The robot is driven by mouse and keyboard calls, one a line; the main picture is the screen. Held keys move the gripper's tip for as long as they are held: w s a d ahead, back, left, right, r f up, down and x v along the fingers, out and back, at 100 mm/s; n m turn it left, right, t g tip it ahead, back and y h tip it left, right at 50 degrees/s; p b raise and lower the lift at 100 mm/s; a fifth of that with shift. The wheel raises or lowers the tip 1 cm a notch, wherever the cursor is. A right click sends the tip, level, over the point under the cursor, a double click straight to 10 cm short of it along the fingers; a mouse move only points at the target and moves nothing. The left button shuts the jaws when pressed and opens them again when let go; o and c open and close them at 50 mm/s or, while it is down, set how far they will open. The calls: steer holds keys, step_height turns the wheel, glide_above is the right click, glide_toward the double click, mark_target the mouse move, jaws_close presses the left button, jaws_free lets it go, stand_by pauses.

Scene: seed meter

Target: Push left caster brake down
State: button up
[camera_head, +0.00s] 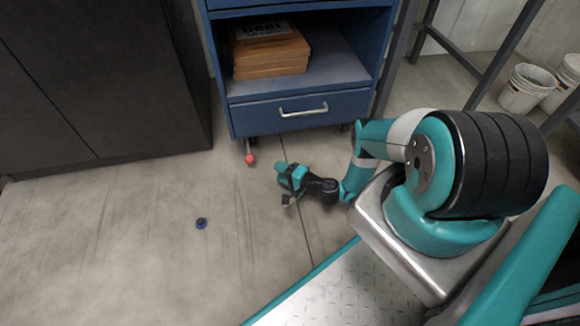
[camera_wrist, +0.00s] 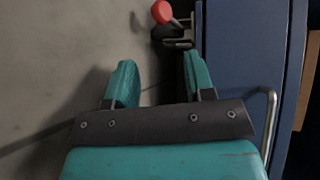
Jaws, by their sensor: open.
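A red brake pedal (camera_head: 250,159) sticks out from the caster under the front left corner of the blue cabinet (camera_head: 300,118). In the wrist view the red pedal (camera_wrist: 162,12) is at the top, with the dark caster (camera_wrist: 172,33) beside it. My gripper (camera_head: 281,167) is low over the floor, to the right of the pedal and in front of the cabinet. In the wrist view my gripper (camera_wrist: 160,75) has its two teal fingers apart with nothing between them. The pedal lies beyond the fingertips, apart from them. Whether the pedal is up or down is hard to tell.
The cabinet has a drawer with a metal handle (camera_head: 304,110) and a shelf with stacked boxes (camera_head: 268,55). A dark cupboard (camera_head: 95,80) stands at left. A small blue round object (camera_head: 201,223) lies on the floor. The floor at left is otherwise clear.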

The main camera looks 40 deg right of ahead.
steer(key=shift+p+v, duration=0.75)
steer(key=shift+v, duration=0.85)
